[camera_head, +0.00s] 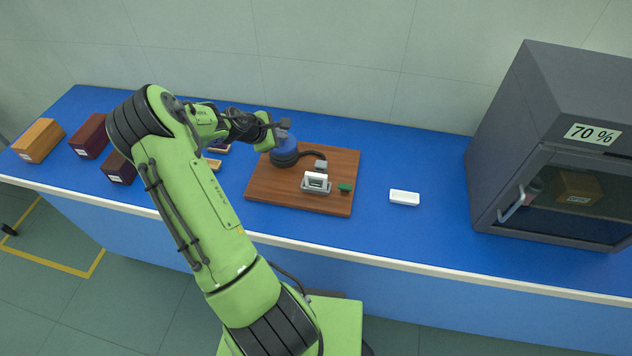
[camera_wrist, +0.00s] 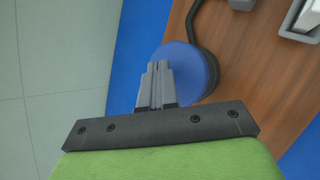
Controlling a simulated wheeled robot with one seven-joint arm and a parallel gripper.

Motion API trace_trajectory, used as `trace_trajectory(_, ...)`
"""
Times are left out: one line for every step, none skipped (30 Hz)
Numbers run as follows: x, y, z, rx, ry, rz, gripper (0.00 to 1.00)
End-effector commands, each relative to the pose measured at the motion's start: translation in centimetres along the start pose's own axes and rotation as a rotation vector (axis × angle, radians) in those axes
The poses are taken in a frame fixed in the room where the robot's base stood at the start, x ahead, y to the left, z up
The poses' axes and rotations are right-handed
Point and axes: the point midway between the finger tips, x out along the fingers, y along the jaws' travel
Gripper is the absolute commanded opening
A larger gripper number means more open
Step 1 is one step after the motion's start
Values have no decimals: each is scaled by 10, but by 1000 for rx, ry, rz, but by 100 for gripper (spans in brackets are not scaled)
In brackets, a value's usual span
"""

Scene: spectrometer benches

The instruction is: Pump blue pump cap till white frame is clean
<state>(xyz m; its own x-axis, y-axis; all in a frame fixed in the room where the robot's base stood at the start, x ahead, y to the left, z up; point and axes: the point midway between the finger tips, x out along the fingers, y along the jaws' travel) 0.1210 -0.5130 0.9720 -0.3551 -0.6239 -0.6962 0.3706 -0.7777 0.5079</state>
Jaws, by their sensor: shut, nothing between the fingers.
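The blue pump cap (camera_head: 285,142) tops a round dark-based pump on a brown wooden board (camera_head: 262,190). In the wrist view the blue cap (camera_wrist: 190,68) is a round disc right at my fingertips. My gripper (camera_head: 283,125) is shut and empty, with its fingertips (camera_wrist: 159,68) over the cap; I cannot tell if they touch it. A dark hose (camera_head: 318,154) runs from the pump to a small grey block (camera_head: 320,165). The white frame (camera_head: 316,181) sits in a grey holder on the board. Its surface is too small to judge for dirt.
A green knob (camera_head: 345,187) is on the board's right side. A white block (camera_head: 404,197) lies on the blue bench (camera_head: 430,235) to the right. A dark cabinet marked 70 % (camera_head: 535,195) stands at far right. Several boxes (camera_head: 38,140) stand at left.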

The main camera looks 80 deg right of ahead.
Motion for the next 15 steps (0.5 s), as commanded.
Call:
trace_trajectory(1, -1, -1, -1, 1, -1, 0)
trace_trajectory(1, -1, -1, -1, 1, -1, 0)
trace_trajectory(2, -1, -1, -1, 1, -1, 0)
trace_trajectory(2, -2, -2, -1, 1, -1, 0)
trace_trajectory(2, -2, -2, -1, 1, -1, 0)
trace_trajectory(2, -2, -2, -1, 1, -1, 0)
trace_trajectory(3, -2, -2, -1, 1, -1, 0)
trace_trajectory(3, -2, -2, -1, 1, -1, 0)
trace_trajectory(3, -3, -3, -1, 1, -1, 0)
trace_trajectory(4, -3, -3, -1, 1, -1, 0)
trace_trajectory(4, -3, -3, -1, 1, -1, 0)
trace_trajectory(4, -4, -4, -1, 1, -1, 0)
trace_trajectory(4, -3, -3, -1, 1, -1, 0)
trace_trajectory(4, -3, -3, -1, 1, -1, 0)
trace_trajectory(4, -3, -3, -1, 1, -2, 0)
